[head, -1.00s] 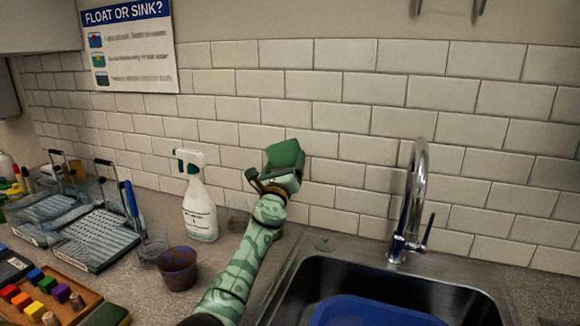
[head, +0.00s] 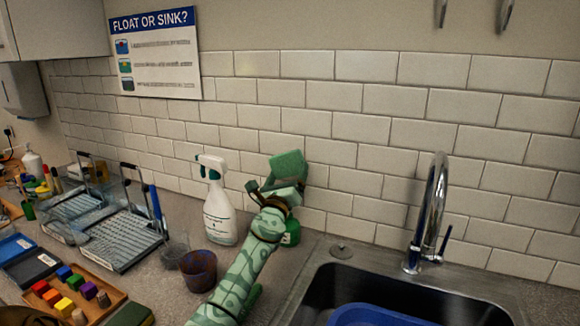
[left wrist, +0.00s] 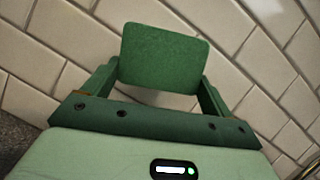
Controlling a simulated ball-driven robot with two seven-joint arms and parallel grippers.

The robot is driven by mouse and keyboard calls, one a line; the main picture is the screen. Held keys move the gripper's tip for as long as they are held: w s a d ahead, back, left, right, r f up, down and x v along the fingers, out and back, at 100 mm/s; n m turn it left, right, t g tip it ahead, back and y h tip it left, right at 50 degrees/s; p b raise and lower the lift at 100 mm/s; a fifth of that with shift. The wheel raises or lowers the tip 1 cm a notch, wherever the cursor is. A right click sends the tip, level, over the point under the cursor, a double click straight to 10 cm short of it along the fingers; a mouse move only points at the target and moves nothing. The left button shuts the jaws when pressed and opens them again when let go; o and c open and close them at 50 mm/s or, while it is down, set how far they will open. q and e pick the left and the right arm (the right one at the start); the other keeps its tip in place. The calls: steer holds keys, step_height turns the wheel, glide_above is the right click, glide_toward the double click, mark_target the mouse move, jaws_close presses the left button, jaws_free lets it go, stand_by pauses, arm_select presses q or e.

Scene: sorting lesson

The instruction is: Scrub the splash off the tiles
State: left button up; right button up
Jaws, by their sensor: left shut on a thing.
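My left gripper (head: 279,188) is shut on a green scrub pad (head: 288,165), held up at the white wall tiles (head: 370,130) behind the counter. In the left wrist view the scrub pad (left wrist: 165,57) sits between the two fingers, with tiles (left wrist: 245,30) behind it. I cannot tell whether the pad touches the wall. I make out no clear splash on the tiles that show; the pad and gripper hide a patch of them. My right gripper is not in view.
A white spray bottle (head: 219,215) stands just left of my left arm, with a dark cup (head: 199,270) in front of it. A sink with a tall faucet (head: 430,215) is to the right. Wire racks (head: 122,235) and a block tray (head: 112,300) fill the left counter.

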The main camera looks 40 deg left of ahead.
arm_select(q)
steer(key=shift+s+d+p, duration=0.2)
steer(key=shift+s+p, duration=0.1)
steer(key=shift+s, duration=0.35)
steer(key=shift+s+f, duration=0.1)
steer(key=shift+d, duration=0.1)
steer(key=shift+s+d+p, duration=0.2)
steer(key=shift+s+p, duration=0.15)
steer(key=shift+s, duration=0.2)
steer(key=shift+s+d+p, duration=0.15)
steer(key=shift+s+p, duration=0.2)
steer(key=shift+s, duration=0.15)
steer(key=shift+s+d, duration=0.1)
steer(key=shift+s, duration=0.2)
